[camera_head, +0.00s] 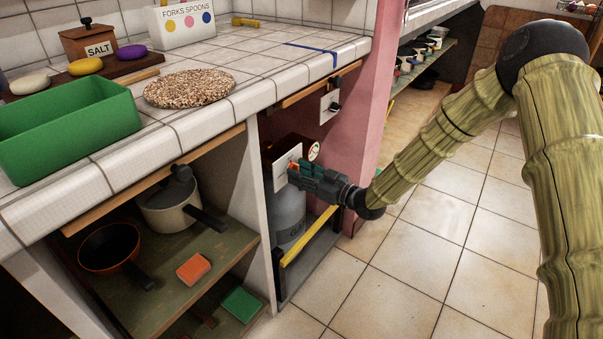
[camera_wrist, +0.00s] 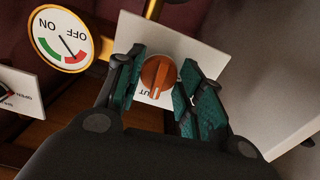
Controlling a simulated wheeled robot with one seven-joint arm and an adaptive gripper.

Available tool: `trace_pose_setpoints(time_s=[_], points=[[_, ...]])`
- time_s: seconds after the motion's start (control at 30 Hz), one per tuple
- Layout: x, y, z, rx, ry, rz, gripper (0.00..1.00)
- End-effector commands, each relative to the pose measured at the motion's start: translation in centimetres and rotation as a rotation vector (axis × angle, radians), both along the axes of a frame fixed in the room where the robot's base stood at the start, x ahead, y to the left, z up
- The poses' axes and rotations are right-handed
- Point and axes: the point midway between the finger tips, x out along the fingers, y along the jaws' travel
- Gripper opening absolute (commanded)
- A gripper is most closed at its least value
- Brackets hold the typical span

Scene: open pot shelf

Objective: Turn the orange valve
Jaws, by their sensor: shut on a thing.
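The orange valve (camera_wrist: 157,77) is a round knob on a white plate (camera_wrist: 212,58) in the wrist view. My gripper (camera_wrist: 158,82) has its teal fingers on both sides of the knob and is shut on it. In the head view my gripper (camera_head: 296,172) reaches into the open bay under the counter, at the white plate (camera_head: 281,168). The fingers hide most of the knob there. A round ON/OFF dial (camera_wrist: 62,38) with green and red zones shows left of the plate in the wrist view, its pointer in the red zone by OFF.
A grey gas cylinder (camera_head: 288,215) stands below my gripper, behind a yellow bar (camera_head: 308,237). A pink wall (camera_head: 364,130) bounds the bay on the right. Pots and sponges sit on the shelf (camera_head: 165,290) to the left. The tiled floor (camera_head: 430,265) is clear.

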Motion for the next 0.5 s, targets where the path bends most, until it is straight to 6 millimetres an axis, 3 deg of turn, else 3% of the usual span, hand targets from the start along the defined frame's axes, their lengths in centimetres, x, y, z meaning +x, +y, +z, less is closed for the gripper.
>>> trace_pose_setpoints(time_s=[0.5], points=[[0.03, -0.02, 0.07, -0.256, -0.348, 0.003, 0.14]])
